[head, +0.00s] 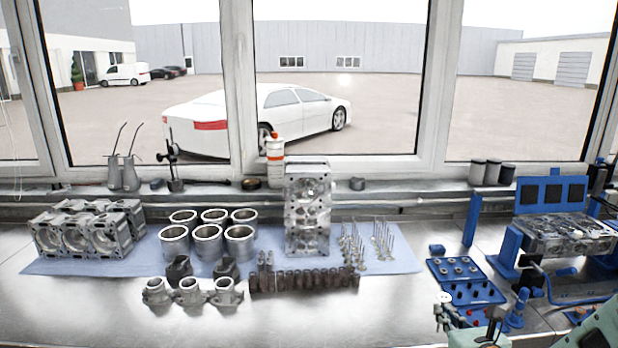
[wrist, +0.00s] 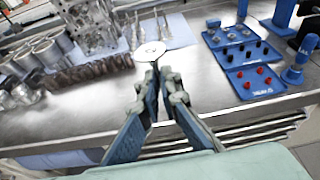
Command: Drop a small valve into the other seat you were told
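The same valve head (head: 444,297) is a small white disc in the head view. A cylinder head (head: 570,234) lies in a blue stand at the right; its seats are too small to make out. Several other valves (head: 383,240) stand upright on the blue mat.
Blue trays (head: 468,292) with small parts lie between my gripper and the blue stand (head: 507,245). The front bench around (head: 370,318) is clear.

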